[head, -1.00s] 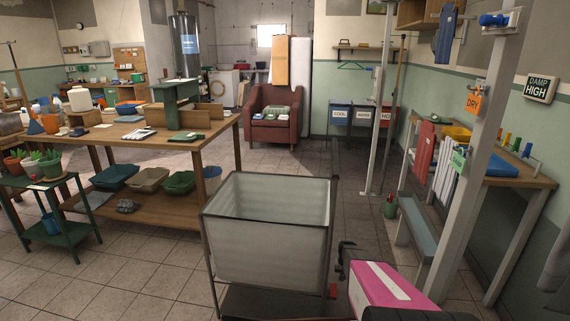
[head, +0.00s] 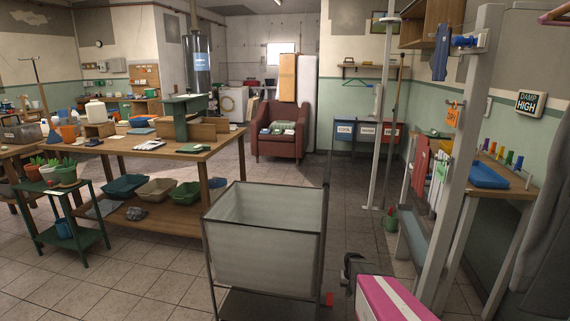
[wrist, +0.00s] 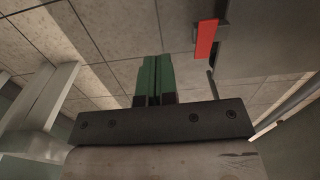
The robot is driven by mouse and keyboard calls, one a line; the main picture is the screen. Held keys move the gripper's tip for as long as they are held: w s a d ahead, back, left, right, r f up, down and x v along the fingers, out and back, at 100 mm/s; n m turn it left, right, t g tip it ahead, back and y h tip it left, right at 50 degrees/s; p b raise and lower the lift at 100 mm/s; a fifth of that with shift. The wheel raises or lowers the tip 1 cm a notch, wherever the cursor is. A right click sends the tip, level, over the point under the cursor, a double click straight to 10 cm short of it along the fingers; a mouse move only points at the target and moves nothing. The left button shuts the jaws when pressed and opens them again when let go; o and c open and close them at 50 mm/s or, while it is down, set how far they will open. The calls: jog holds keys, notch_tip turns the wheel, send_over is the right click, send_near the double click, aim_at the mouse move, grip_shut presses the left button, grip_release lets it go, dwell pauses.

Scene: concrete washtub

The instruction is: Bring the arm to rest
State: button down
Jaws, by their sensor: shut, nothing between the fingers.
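My gripper (wrist: 156,64) shows in the wrist view as two green fingers side by side, closed against each other with nothing between them. It points over the tiled floor, below and left of a red tab on a grey panel. No object touches the fingertips in that view. In the head view, a pink arm part with a white stripe reaches in at the bottom, right of the grey bin; I cannot make out the fingers there.
The grey bin (head: 262,262) on a metal frame stands close in front, with the red tab (head: 329,299) low on its right side. A workbench (head: 215,150) is at left, a grey post (head: 462,150) and side table (head: 520,189) at right. Floor between bin and armchair (head: 277,143) is clear.

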jog(key=s+a+r+n, duration=0.1)
jog(key=s+a+r, duration=0.4)
jog(key=s+r, duration=0.4)
jog(key=s+a+r, duration=0.6)
jog(key=s+r, duration=0.3)
jog(key=r, duration=0.6)
jog(key=shift+s+r+n, duration=0.2)
jog(key=shift+r+n, duration=0.2)
